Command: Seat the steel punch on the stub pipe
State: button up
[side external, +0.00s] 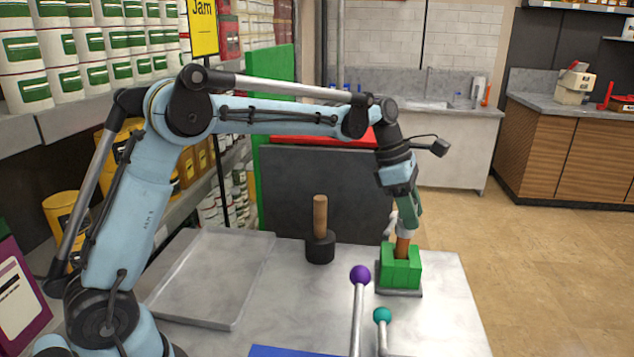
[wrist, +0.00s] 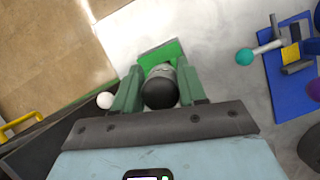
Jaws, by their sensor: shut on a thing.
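My gripper (side external: 408,222) points down at the right of the table, over a green block (side external: 401,270). In the wrist view, its green fingers (wrist: 161,75) are shut on a grey piece with a dark round end, which I take as the steel punch (wrist: 159,92). Its light grey lower part (side external: 405,229) shows below the fingers in the side view. A copper-brown stub, apparently the stub pipe (side external: 402,247), rises from the green block directly under it. The two look in line and close to touching; how far the punch is seated cannot be told.
A black cylinder with a wooden handle (side external: 320,232) stands left of the green block. An empty grey tray (side external: 215,272) lies at left. Levers with purple (side external: 360,274) and teal (side external: 381,315) knobs stand in front, by a blue plate (side external: 290,351). A dark panel (side external: 325,185) stands behind.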

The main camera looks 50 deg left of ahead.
jog(key=shift+f, duration=0.45)
dwell(1.1)
jog(key=o, duration=1.3)
jog(key=shift+r, duration=0.1)
jog(key=shift+r, duration=4.4)
